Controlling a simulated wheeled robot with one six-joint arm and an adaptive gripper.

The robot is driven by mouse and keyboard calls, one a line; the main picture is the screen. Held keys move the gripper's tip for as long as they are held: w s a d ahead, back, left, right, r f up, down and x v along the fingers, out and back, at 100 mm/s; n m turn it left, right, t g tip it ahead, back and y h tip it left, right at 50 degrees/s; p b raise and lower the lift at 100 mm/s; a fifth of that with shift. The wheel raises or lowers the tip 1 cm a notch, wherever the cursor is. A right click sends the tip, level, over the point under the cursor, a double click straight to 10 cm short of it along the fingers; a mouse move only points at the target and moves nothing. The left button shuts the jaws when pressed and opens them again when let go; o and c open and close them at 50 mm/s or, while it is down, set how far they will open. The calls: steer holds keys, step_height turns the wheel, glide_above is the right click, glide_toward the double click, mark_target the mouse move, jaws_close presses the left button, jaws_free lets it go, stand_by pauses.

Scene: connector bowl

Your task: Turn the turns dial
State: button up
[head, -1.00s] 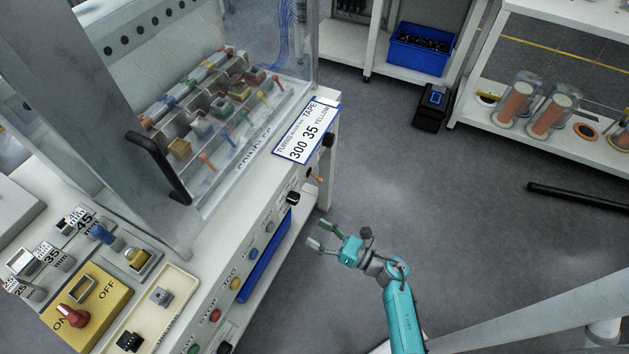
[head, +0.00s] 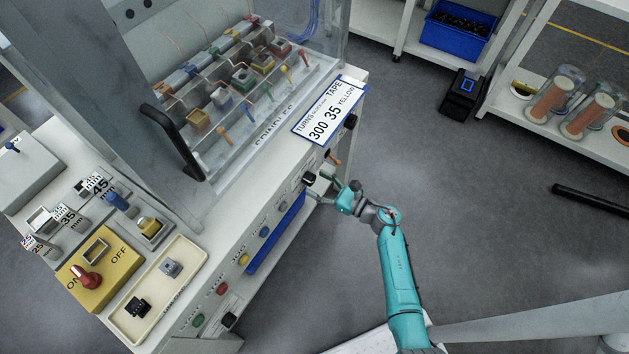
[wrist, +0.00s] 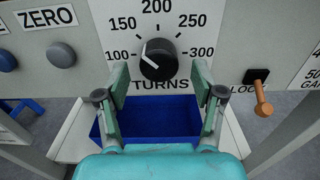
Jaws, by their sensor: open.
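The turns dial (wrist: 158,60) is a round black knob with a white pointer line, on the grey front panel in the wrist view. Its scale runs from 100 to 300, and the pointer aims up and left, between 100 and 150. In the head view the dial (head: 309,179) is a small dark knob on the cabinet front. My gripper (wrist: 160,82) is open and empty, its two fingers to the left and right of the dial's lower part. Contact with the dial cannot be told. In the head view my gripper (head: 318,186) is at the panel, partly blending with it.
A blue bin (wrist: 165,118) is below. A card (head: 329,112) on the cabinet reads 300 turns, 35 tape, yellow.

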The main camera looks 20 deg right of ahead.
steer(key=shift+x, duration=0.9)
steer(key=c, duration=1.1)
steer(key=shift+c, duration=0.2)
